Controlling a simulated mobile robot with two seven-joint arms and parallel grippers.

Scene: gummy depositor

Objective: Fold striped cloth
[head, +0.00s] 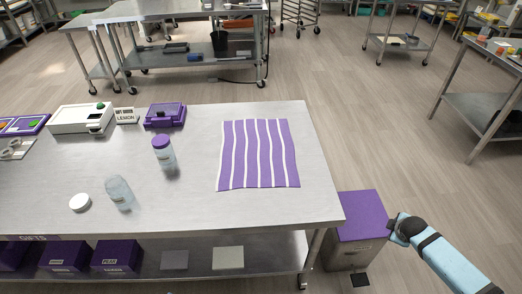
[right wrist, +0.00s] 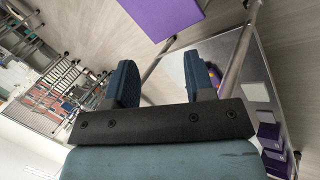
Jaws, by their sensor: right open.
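The purple and white striped cloth (head: 259,155) lies spread flat on the steel table (head: 200,205), right of its middle. Its stripes run from the far side to the near side. My right arm comes in at the lower right of the head view, and my right gripper (head: 397,226) is beside the table, above the floor near the purple-lidded bin. In the right wrist view my right gripper (right wrist: 160,85) has its two fingers apart with nothing between them. It is clear of the cloth. My left gripper is not in view.
A bin with a purple lid (head: 361,214) stands at the table's right end. A purple-capped jar (head: 163,152), a clear jar (head: 119,193) and a white lid (head: 80,203) stand left of the cloth. A white device (head: 80,120) and a purple device (head: 165,115) stand along the back.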

